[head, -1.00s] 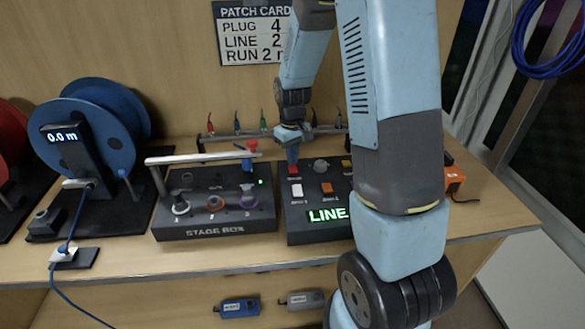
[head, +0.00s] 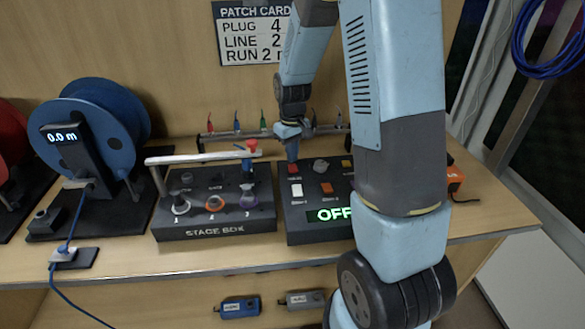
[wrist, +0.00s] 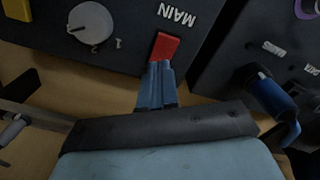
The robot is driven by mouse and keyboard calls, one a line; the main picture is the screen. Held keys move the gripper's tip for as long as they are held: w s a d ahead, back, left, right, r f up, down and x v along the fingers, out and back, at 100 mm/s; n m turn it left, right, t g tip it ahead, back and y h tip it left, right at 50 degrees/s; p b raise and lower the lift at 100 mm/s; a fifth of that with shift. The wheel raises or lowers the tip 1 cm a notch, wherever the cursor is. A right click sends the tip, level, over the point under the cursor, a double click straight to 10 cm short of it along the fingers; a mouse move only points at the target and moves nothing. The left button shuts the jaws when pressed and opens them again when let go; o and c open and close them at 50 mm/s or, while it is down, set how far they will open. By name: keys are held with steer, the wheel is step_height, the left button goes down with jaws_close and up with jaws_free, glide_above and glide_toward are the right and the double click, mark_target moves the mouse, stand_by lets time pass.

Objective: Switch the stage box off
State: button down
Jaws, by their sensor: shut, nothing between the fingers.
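The stage box (head: 205,232) is a dark box left of centre on the bench in the head view, with ringed sockets on its top. A blue plug with a red cap (head: 252,146) stands at its back right; in the wrist view the blue plug (wrist: 268,92) is at the right. The neighbouring control box (head: 320,232) has a display (head: 332,214) reading OFF. In the wrist view its red switch (wrist: 165,46) is beside the word MAIN. My gripper (wrist: 157,68) is shut and empty, its tips at the near end of the red switch, seemingly touching it.
A metal bar (head: 200,155) runs over the stage box's left and back. A grey knob (wrist: 90,23) and white button (head: 297,190) share the control box. A rack with small coloured leads (head: 237,127) is behind. A blue cable reel (head: 95,140) stands left.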

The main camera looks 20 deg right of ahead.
mark_target(292, 166)
steer(key=shift+r, duration=2.6)
steer(key=s+r+m+t, duration=0.2)
steer(key=s+r+t, duration=0.1)
steer(key=s+r, duration=0.95)
steer(key=s+r+m+t, duration=0.1)
steer(key=s+r+t, duration=0.1)
steer(key=s+r, duration=0.6)
steer(key=s, duration=0.4)
steer(key=shift+s+m+t, duration=0.2)
steer(key=shift+m+t, duration=0.1)
steer(key=shift+m, duration=0.1)
